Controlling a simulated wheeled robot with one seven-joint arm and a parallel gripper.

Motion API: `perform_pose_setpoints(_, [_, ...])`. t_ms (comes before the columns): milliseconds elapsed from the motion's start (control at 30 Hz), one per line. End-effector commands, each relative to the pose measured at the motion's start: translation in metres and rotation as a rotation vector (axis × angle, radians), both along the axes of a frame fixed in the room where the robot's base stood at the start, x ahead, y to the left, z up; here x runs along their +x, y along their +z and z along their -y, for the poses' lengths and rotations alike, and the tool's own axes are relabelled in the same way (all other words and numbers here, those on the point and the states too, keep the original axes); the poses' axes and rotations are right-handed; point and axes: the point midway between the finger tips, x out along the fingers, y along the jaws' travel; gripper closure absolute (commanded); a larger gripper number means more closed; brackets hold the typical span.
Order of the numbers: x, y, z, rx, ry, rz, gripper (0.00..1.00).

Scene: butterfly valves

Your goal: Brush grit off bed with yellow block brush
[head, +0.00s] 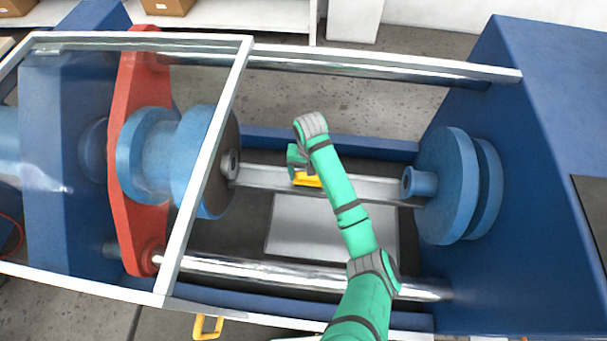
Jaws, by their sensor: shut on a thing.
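The yellow block brush (308,180) is at my gripper (302,172), low over the pale metal bed rail (380,189) in the middle of the machine. My gripper is shut on the brush, but its fingers are mostly hidden by my green arm. I cannot tell whether the brush touches the rail. A grey flat plate (300,228) lies in the bed below and in front of the rail. No grit can be made out at this size.
Blue round flanges stand left (205,160) and right (447,185) of the brush. Polished bars run along the back (380,68) and front (290,273). A clear-panelled guard frame (205,190) and a red crosshead (140,150) are at left.

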Motion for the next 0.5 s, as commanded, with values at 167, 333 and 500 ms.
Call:
perform_pose_setpoints(167, [-0.003,0.0,0.011,0.0,-0.002,-0.001,0.4])
perform_pose_setpoints(333, [-0.005,0.0,0.021,0.0,-0.003,0.0,0.4])
perform_pose_setpoints(500, [-0.006,0.0,0.031,0.0,-0.002,0.0,0.4])
